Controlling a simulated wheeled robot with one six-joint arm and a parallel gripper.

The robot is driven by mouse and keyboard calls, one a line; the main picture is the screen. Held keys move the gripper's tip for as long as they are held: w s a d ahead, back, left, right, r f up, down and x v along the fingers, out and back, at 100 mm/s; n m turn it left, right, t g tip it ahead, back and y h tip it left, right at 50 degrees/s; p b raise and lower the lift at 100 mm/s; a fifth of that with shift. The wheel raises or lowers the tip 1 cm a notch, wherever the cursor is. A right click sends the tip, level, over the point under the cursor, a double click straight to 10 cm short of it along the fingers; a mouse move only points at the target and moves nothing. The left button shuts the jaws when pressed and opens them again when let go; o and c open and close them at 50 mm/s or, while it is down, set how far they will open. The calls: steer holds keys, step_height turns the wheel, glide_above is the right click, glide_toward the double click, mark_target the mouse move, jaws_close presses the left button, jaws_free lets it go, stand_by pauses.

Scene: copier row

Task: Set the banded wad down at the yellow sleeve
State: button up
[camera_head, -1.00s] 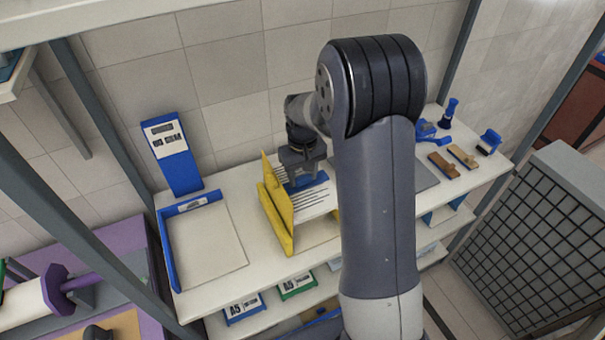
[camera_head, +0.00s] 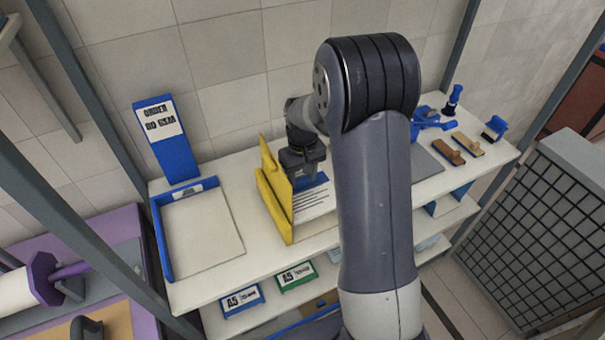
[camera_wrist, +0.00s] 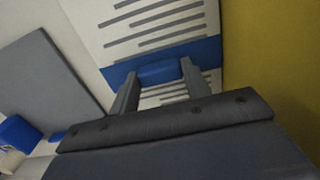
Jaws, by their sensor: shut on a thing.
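The banded wad (camera_head: 314,203) is a white sheaf with dark printed lines and a blue band; part of it is hidden behind my arm in the head view. It also shows in the wrist view (camera_wrist: 150,22). My gripper (camera_head: 308,178) is shut on the wad at its blue band; its two fingers also show in the wrist view (camera_wrist: 160,78). The yellow sleeve (camera_head: 272,205) stands upright on the white counter, just left of the wad. In the wrist view the sleeve (camera_wrist: 272,50) fills the right side. I cannot tell whether the wad touches the counter.
A blue-edged tray (camera_head: 205,235) lies left of the sleeve, with a blue sign (camera_head: 167,140) behind it. A grey mat (camera_head: 427,163), brown-handled blocks (camera_head: 447,152) and blue tools (camera_head: 430,118) are on the right. A shelf below holds A5 boxes (camera_head: 296,277).

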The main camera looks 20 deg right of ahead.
mark_target(303, 191)
steer(key=shift+f+b, duration=2.3)
steer(key=shift+f, duration=1)
steer(key=o, duration=1.4)
steer(key=shift+c, duration=0.2)
steer(key=shift+r, duration=0.1)
step_height(303, 191, up, 11)
steer(key=shift+f+b, duration=0.15)
steer(key=shift+b, duration=0.3)
